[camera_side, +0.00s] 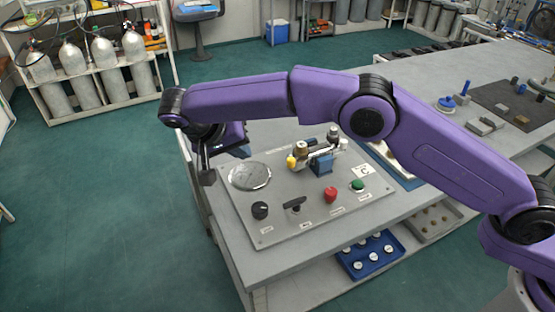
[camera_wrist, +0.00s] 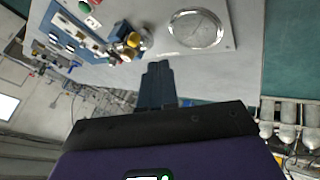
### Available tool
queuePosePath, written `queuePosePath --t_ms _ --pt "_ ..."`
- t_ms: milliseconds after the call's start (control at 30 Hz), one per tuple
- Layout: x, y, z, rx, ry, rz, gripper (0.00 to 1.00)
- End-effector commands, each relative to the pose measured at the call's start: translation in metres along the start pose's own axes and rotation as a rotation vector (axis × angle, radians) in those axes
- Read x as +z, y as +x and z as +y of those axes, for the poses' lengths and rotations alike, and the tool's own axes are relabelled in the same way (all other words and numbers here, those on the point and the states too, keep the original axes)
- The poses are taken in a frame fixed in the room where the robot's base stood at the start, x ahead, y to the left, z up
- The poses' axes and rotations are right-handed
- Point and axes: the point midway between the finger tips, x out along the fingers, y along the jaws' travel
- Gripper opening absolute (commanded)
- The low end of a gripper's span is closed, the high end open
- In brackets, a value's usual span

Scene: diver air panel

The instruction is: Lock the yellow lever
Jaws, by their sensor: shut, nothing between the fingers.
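The yellow lever's rounded yellow end (camera_side: 291,161) shows at the left end of a metal valve assembly on the grey panel (camera_side: 285,232). In the wrist view the yellow end (camera_wrist: 133,40) is up and left of the fingertips, beside metal fittings. My gripper (camera_side: 243,152) is above the far left part of the panel, to the left of the yellow end and apart from it. In the wrist view my gripper (camera_wrist: 157,65) shows its dark blue fingers shut together and empty. Much of the lever behind its yellow end is hard to make out.
A round gauge (camera_side: 249,176) sits left of the lever. A black knob (camera_side: 260,209), a black handle (camera_side: 295,207), a red button (camera_side: 330,194) and a green button (camera_side: 358,185) line the near side. A blue block (camera_side: 321,165) stands by the valve.

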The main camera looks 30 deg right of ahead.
Motion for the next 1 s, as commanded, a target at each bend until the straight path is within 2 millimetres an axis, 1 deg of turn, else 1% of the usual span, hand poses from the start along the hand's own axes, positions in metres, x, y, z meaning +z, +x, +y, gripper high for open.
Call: queuePosePath --t_ms 367,467,533,667,1000 --pt "0.000 0.001 -0.001 0.002 0.007 0.002 0.00" --pt "-0.001 0.005 -0.001 0.004 0.007 0.001 0.00" --pt "-0.001 0.011 0.000 0.004 0.007 0.001 0.00" --pt "-0.001 0.030 0.000 0.006 0.006 0.000 0.00" --pt "-0.001 0.094 0.000 0.006 0.006 0.000 0.00"
